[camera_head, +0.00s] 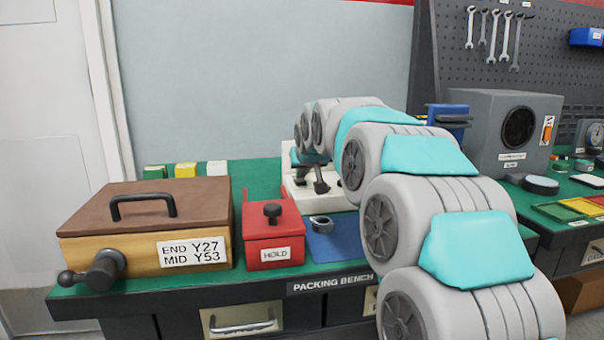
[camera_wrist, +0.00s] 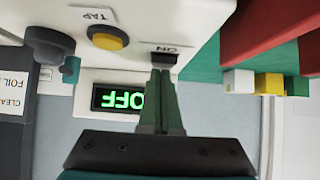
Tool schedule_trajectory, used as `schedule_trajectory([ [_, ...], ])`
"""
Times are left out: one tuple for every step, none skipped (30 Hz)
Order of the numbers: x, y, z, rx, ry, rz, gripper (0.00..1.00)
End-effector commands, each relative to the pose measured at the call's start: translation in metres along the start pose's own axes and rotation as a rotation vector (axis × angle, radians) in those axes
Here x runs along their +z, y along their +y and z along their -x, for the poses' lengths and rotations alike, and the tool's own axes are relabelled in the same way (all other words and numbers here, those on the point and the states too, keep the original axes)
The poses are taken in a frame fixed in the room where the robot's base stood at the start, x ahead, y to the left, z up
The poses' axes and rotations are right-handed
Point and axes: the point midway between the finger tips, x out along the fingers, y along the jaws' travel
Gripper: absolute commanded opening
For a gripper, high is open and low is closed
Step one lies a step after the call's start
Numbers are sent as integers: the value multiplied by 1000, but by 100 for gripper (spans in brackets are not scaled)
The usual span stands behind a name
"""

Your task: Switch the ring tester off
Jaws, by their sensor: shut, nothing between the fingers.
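The white tester (camera_head: 335,201) stands at the back of the packing bench in the head view, partly hidden behind my arm. In the wrist view its white housing (camera_wrist: 205,22) appears upside down. It has a yellow button (camera_wrist: 108,38) marked TAP, a small dark switch (camera_wrist: 160,58) marked ON, and a display (camera_wrist: 118,99) reading OFF in green. My gripper (camera_wrist: 163,75) is shut and empty, its fingertips right at the switch; I cannot tell whether they touch it. The fingers cover the display's edge. A small grey ring (camera_head: 321,222) lies on a blue mat (camera_head: 335,247).
A brown-lidded wooden box (camera_head: 150,225) and a red HOLD box (camera_head: 273,237) stand left of the tester. Green, yellow and white blocks (camera_head: 186,169) sit at the back left. A grey speaker-like box (camera_head: 485,130) stands right of my arm.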

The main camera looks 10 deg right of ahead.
Motion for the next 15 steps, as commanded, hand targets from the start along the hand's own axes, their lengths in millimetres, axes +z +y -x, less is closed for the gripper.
schedule_trajectory([
  [1,0,-1,0,-5,0,0],
  [2,0,-1,0,-5,0,0],
  [2,0,-1,0,-6,0,0],
  [2,0,-1,0,-6,0,0],
  [2,0,-1,0,-6,0,0],
  [1,0,-1,0,-6,0,0],
  [0,0,-2,0,-6,0,0],
  [0,0,-2,0,-6,0,0],
  [-2,0,-3,0,-6,0,0],
  [-2,0,-3,0,-6,0,0],
  [-4,0,-4,0,-6,0,0],
  [-6,0,-5,-1,-5,0,0],
  [-7,0,-5,-1,-4,0,0],
  [-8,0,-6,-1,-4,0,0],
  [-10,0,-6,-1,-4,0,0],
])
